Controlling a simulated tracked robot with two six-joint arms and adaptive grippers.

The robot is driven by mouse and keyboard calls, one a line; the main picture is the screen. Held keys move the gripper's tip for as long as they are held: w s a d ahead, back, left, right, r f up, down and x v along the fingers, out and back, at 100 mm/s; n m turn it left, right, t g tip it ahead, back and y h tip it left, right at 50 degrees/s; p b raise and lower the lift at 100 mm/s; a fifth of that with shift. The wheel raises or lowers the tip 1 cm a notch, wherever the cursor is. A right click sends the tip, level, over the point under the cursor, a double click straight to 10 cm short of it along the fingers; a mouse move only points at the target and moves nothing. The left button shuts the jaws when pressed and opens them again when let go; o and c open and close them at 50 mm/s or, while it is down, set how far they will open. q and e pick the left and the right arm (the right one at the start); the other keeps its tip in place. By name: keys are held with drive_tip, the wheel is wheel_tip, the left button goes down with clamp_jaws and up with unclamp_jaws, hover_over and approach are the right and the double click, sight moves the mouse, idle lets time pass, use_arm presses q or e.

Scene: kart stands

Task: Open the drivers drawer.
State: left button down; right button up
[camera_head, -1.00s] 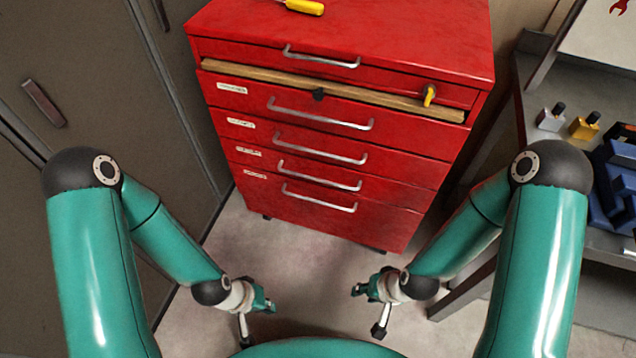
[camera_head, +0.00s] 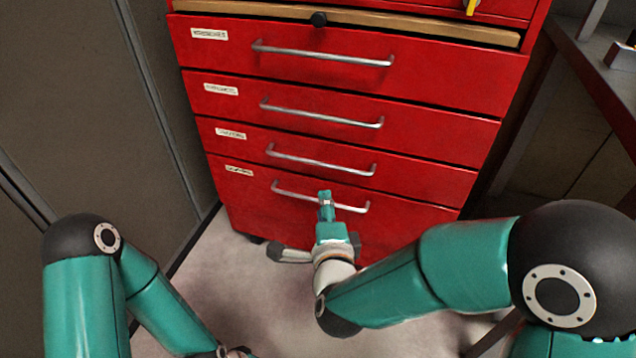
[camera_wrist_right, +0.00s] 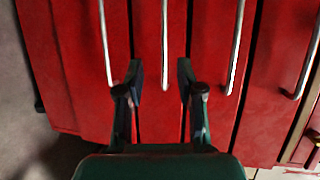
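The red cabinet (camera_head: 340,80) has several stacked drawers with silver bar handles and small white labels. I cannot read which label says drivers. My right gripper (camera_head: 325,196) is in front of the lower drawers, and in the head view its tip overlaps the bottom handle (camera_head: 290,194). In the right wrist view the gripper (camera_wrist_right: 161,70) is open. Its two dark fingers lie either side of the line of the second handle from the bottom (camera_wrist_right: 165,40), with no clear contact. That handle also shows in the head view (camera_head: 320,160). The left gripper is out of view below.
A wooden strip (camera_head: 400,25) with a black knob (camera_head: 319,19) runs above the top labelled drawer. A grey locker (camera_head: 90,110) stands left, and a dark bench (camera_head: 600,80) right. Pale floor (camera_head: 215,290) is clear in front of the cabinet.

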sight(317, 162)
drive_tip(key=x, duration=0.5)
drive_tip(key=b+x, duration=0.1)
drive_tip(key=x, duration=0.5)
drive_tip(key=b+x, duration=0.1)
drive_tip(key=x, duration=0.4)
drive_tip(key=shift+w+a+r, duration=0.1)
drive_tip(key=shift+w+r, duration=0.1)
drive_tip(key=shift+w, duration=0.2)
clamp_jaws()
